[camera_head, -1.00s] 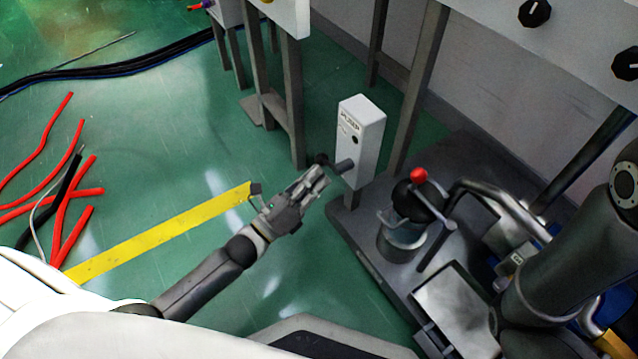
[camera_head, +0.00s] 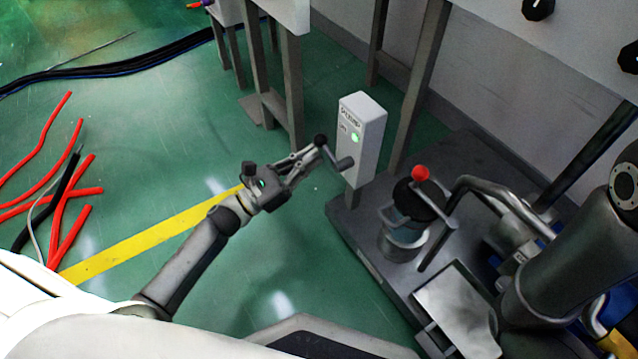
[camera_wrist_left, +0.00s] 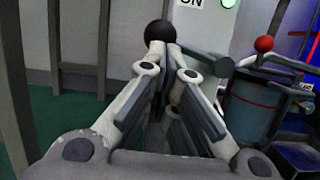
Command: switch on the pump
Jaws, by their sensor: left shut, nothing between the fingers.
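The pump switch box (camera_head: 362,128) is a white upright box on a post, with a small label and a lit green lamp (camera_head: 355,137) on its front. The lamp also shows in the left wrist view (camera_wrist_left: 228,3), beside the letters "ON". The box's lever (camera_head: 341,160) has a black ball knob (camera_head: 320,140) at its end, raised up and to the left. My left gripper (camera_head: 316,153) is shut and empty, its fingertips right by the knob. In the left wrist view the black knob (camera_wrist_left: 160,33) is just beyond the fingertips; contact is unclear. My right gripper is not in view.
Metal legs (camera_head: 293,100) stand behind. Red cables (camera_head: 70,225) and a yellow floor stripe (camera_head: 150,240) lie left. Green floor is free between.

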